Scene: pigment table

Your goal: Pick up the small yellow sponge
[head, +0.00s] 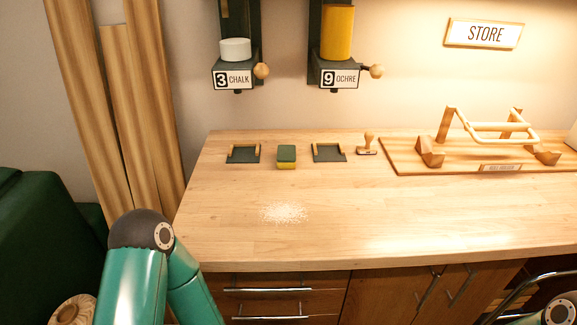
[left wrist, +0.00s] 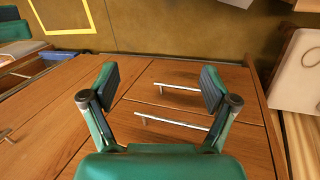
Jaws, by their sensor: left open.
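The small sponge (head: 286,157) lies on the wooden table near its back edge, between two dark trays. It has a dark green top and a yellow lower part. My left gripper (left wrist: 157,90) is open and empty in the left wrist view, in front of drawer fronts with metal handles. In the head view my left arm comes in at the lower left, and its gripper is out of frame. The sponge does not show in the left wrist view. My right gripper does not show in either view.
A patch of white powder (head: 285,213) lies on the table (head: 390,225) in front of the sponge. Dark trays (head: 243,154) and (head: 329,153) flank it. A wooden stamp (head: 367,145) and a wooden rack (head: 480,150) stand to the right. Chalk (head: 235,50) and ochre (head: 338,35) dispensers hang above.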

